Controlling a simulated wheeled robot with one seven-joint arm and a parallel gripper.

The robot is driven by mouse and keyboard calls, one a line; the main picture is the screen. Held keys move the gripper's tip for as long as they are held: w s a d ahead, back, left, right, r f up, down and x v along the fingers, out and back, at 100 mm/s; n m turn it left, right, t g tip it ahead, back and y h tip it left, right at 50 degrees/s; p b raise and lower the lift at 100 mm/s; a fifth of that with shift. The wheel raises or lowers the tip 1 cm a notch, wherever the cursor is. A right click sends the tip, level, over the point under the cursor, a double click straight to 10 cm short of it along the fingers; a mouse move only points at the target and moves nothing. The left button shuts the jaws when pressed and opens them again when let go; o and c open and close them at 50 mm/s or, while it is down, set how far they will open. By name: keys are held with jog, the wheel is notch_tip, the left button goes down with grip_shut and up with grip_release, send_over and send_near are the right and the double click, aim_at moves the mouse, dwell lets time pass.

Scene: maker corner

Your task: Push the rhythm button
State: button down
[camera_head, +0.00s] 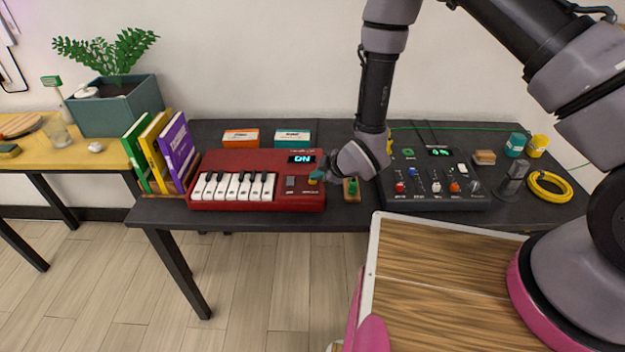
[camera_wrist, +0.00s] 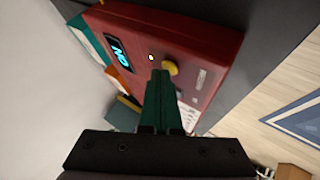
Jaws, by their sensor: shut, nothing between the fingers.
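The red keyboard (camera_head: 258,160) lies on the dark table, with white and black keys, a grey button (camera_head: 290,182) and a lit display (camera_head: 301,159) that reads ON. A round yellow button (camera_head: 313,181) sits at its right end; it also shows in the wrist view (camera_wrist: 170,68). The labels are too small to read, so I cannot tell which one is marked rhythm. My gripper (camera_head: 317,173) is shut and empty, its green fingers (camera_wrist: 160,76) pointing at the yellow button. The tips overlap the button's edge in the wrist view; I cannot tell whether they touch it.
A small wooden block with a green top (camera_head: 352,189) stands just right of the keyboard. A black mixer (camera_head: 433,190) lies further right. Upright books (camera_head: 160,150) stand left of the keyboard, and two small boxes (camera_head: 241,138) lie behind it.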

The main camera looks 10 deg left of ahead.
aim_at(316, 182)
jog(key=shift+r, duration=0.1)
dwell(0.3)
jog(key=shift+r, duration=0.35)
jog(key=shift+r, duration=3)
